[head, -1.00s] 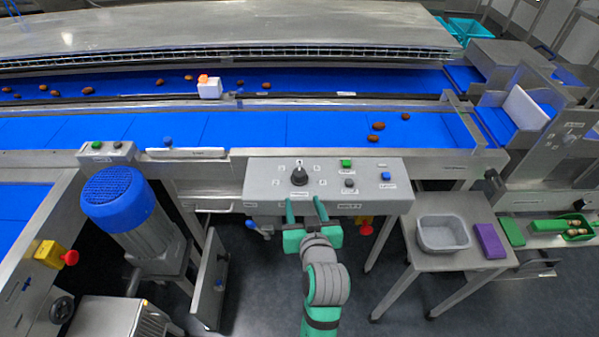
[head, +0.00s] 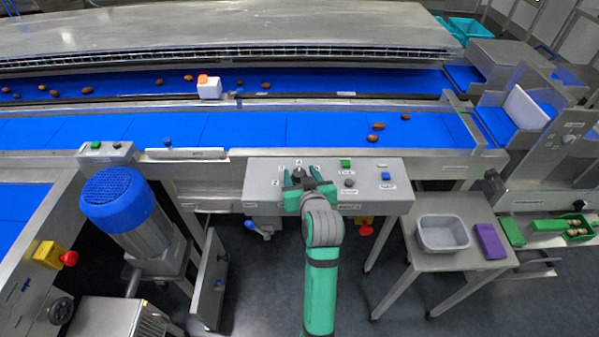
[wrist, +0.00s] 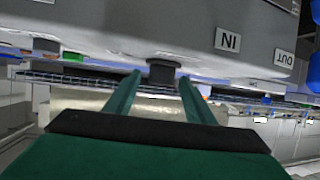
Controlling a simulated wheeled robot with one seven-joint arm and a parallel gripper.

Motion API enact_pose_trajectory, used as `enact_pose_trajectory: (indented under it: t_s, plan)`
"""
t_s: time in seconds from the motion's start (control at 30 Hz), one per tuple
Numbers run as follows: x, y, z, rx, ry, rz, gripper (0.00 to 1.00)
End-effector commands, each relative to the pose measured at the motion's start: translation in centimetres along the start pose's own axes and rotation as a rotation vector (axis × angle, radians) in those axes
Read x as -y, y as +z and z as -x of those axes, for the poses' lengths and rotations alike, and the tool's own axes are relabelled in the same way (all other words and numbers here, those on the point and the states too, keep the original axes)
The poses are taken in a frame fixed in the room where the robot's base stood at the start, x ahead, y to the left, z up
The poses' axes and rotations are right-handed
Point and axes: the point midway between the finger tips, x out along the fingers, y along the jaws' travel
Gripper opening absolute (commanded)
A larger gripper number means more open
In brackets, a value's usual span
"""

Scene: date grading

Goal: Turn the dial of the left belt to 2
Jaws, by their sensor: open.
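The black dial (head: 299,172) sits on the sloped face of the grey control box (head: 258,180) in front of the belt, with numbered marks around it. My green gripper (head: 303,178) is at the dial, open, with one finger on each side of it. In the wrist view the dark dial (wrist: 163,71) shows between the two fingertips, apart from both as far as I can tell. My gripper partly hides the dial in the head view, and its pointer direction cannot be read.
Green (head: 345,164) and blue (head: 385,176) buttons and a small black knob (head: 350,183) lie right of the dial. A red-and-yellow stop button (head: 364,225) and a blue-handled valve (head: 257,228) are below the box. Brown dates (head: 376,126) lie on the blue belt (head: 260,127).

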Motion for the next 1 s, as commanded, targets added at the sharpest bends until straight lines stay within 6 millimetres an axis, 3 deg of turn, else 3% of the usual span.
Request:
enact_pose_trajectory:
  t_s: [0.2, 0.47, 0.5, 0.67, 1.0]
  plan:
    - [0.0, 0.0, -1.5, 0.000, 0.000, 0.000, 0.49]
    - [0.0, 0.0, -1.6, -0.001, 0.000, 0.000, 0.49]
    - [0.0, 0.0, -1.6, -0.001, 0.000, 0.000, 0.47]
    - [0.0, 0.0, -1.6, 0.000, 0.000, 0.000, 0.09]
    - [-0.1, 0.0, -1.6, 0.000, -0.027, 0.011, 0.08]
